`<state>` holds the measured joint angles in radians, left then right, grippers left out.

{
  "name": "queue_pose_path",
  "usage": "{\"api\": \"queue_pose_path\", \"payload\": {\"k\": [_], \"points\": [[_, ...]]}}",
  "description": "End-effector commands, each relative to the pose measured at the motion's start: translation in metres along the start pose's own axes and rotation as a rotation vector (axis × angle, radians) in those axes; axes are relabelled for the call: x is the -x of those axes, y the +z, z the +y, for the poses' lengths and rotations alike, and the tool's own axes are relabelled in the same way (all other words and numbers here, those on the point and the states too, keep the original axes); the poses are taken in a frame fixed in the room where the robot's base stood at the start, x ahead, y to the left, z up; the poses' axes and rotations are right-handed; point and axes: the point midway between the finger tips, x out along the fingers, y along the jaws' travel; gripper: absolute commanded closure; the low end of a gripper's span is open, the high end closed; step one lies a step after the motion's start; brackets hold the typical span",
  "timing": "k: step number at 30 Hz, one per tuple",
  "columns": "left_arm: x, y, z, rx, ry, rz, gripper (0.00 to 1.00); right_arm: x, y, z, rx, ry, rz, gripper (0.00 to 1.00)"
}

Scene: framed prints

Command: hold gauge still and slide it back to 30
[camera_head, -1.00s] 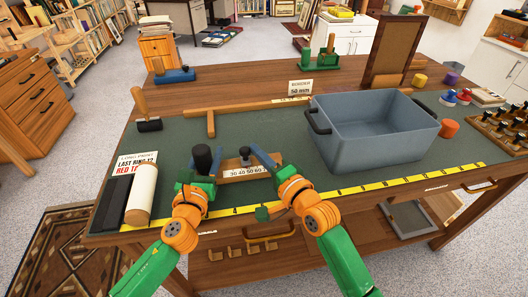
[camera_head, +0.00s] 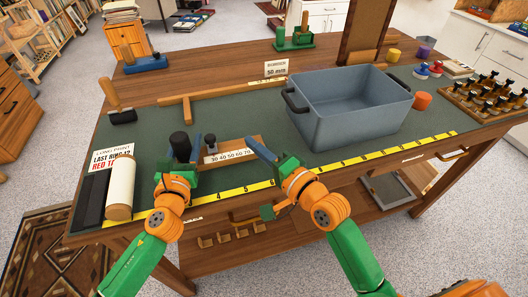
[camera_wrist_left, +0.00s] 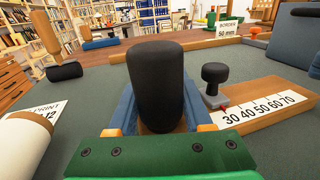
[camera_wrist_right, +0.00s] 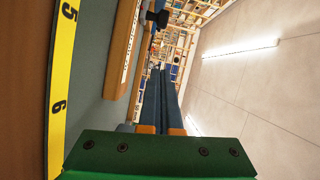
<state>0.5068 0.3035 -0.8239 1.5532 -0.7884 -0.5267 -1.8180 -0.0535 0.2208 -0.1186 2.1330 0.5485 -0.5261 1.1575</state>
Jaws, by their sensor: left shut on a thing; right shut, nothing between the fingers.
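The gauge is a wooden bar (camera_head: 240,147) lying on the green mat, with a white scale marked 30 to 70 (camera_wrist_left: 262,106). A thick black handle (camera_wrist_left: 158,82) stands upright at its left end. My left gripper (camera_head: 182,158) is shut on this handle, one blue finger on each side. The slider with a small black knob (camera_wrist_left: 214,78) sits at the 30 end of the scale; it also shows in the head view (camera_head: 210,140). My right gripper (camera_head: 252,142) is shut and empty, near the 70 end, apart from the knob. The exact slider reading is hard to tell.
A grey bin (camera_head: 350,125) stands right of the gauge. A yellow ruler (camera_head: 330,168) runs along the front edge. A white roll (camera_head: 121,188) and a dark block (camera_head: 92,200) lie at left. A wooden T-square (camera_head: 225,95) lies behind.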

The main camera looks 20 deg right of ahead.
Motion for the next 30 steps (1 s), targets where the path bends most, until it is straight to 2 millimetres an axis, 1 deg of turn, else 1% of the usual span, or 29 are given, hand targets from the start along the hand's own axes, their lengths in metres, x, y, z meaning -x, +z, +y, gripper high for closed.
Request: {"api": "queue_pose_path", "payload": {"k": [1, 3, 6, 9, 14, 15, 17, 18, 19, 26, 29, 30], "points": [[0.000, 0.000, 0.000, 0.000, 0.000, -0.001, 1.00, 0.012, 0.000, 0.001, 0.001, 0.003, -0.001, 1.00], [0.000, 0.000, 0.000, 0.000, 0.000, -0.001, 1.00, 0.025, 0.000, 0.001, 0.001, 0.003, -0.001, 1.00], [0.000, 0.001, 0.000, 0.000, 0.000, -0.001, 1.00, 0.036, 0.000, 0.001, 0.001, 0.003, 0.000, 1.00], [0.000, 0.001, 0.000, 0.001, 0.000, -0.001, 1.00, 0.040, 0.000, 0.000, 0.001, 0.002, 0.000, 1.00], [0.000, 0.001, 0.000, 0.001, 0.000, -0.001, 1.00, 0.040, 0.000, 0.000, 0.000, 0.001, 0.000, 1.00], [0.000, 0.001, 0.000, 0.001, 0.000, -0.001, 0.44, 0.040, 0.000, 0.000, 0.001, 0.001, 0.001, 1.00], [0.000, 0.001, 0.000, 0.001, 0.000, -0.001, 0.28, 0.040, 0.000, 0.000, 0.001, 0.001, 0.001, 1.00], [0.000, 0.001, 0.000, 0.001, 0.000, -0.001, 0.17, 0.040, 0.000, 0.000, 0.001, 0.001, 0.001, 1.00], [0.000, 0.000, 0.000, 0.000, 0.000, -0.001, 0.15, 0.040, 0.000, 0.000, 0.001, 0.001, 0.001, 1.00], [0.001, 0.000, 0.000, 0.000, 0.000, 0.000, 0.15, 0.039, 0.000, 0.000, 0.001, 0.001, 0.001, 1.00], [0.012, -0.001, 0.000, -0.001, -0.001, 0.000, 0.15, 0.039, 0.000, 0.000, 0.001, 0.001, 0.001, 1.00], [0.021, -0.001, 0.000, -0.002, -0.001, 0.001, 0.15, 0.039, 0.000, 0.000, 0.001, 0.001, 0.001, 1.00]]}}
